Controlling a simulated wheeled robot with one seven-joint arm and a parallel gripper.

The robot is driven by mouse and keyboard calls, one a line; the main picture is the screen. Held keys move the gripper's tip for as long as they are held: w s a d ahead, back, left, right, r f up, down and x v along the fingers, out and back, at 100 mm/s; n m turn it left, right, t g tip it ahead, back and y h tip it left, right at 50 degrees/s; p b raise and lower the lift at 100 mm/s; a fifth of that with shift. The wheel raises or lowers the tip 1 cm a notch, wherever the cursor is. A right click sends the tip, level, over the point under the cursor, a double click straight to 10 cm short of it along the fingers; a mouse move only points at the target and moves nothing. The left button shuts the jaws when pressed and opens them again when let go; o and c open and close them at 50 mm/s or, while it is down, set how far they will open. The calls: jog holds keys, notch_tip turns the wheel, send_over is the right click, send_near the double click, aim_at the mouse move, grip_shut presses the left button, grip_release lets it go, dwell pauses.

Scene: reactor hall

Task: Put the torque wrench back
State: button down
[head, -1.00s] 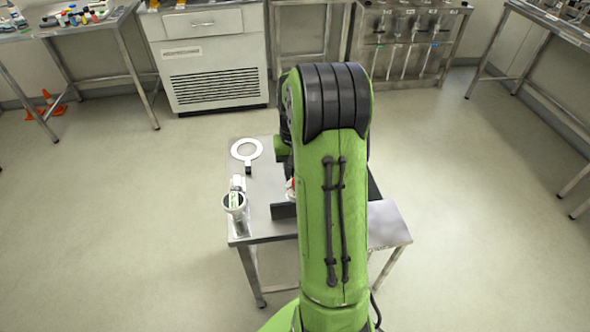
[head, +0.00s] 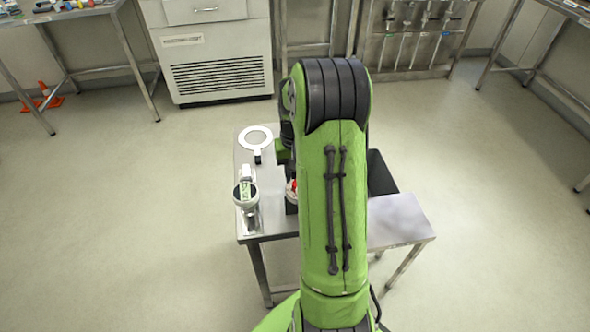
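I cannot make out a torque wrench in the head view. My green arm covers the middle of the picture and hides part of the small steel table (head: 278,222) in front of me. My gripper is hidden behind the arm, so I cannot see its fingers or anything it may hold. At the back, a steel rack (head: 388,58) has several long tools (head: 403,48) hanging in a row; they are too small to name surely.
A black surface (head: 379,172) shows right of my arm. A grey cabinet (head: 215,50) stands behind. Open floor lies on both sides.

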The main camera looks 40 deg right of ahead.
jog(key=shift+f, duration=0.65)
jog(key=c, duration=0.8)
grip_release()
notch_tip(320, 180, up, 6)
jog(key=p, duration=0.5)
